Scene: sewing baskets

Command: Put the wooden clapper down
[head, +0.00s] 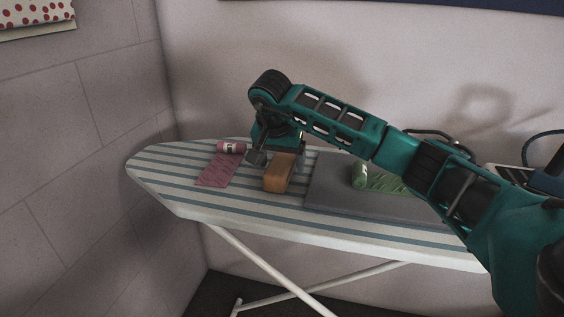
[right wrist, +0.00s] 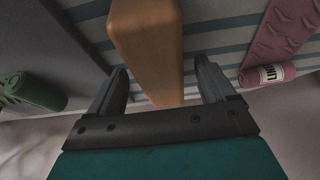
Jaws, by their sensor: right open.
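The wooden clapper (head: 276,180), an orange-brown block, rests on the striped ironing board (head: 203,203). My right gripper (head: 277,156) is over its far end, open. In the right wrist view the clapper (right wrist: 148,40) lies between the two spread fingers of the gripper (right wrist: 163,82), with a gap visible on each side. The gripper hides part of the clapper's far end in the head view. My left gripper is not in view.
A pink roll (head: 230,147) with a pink textured strip (head: 214,172) lies left of the clapper. A grey mat (head: 328,187) with a green roll (head: 360,176) lies to the right. The board's left tip is clear. A wall stands close behind.

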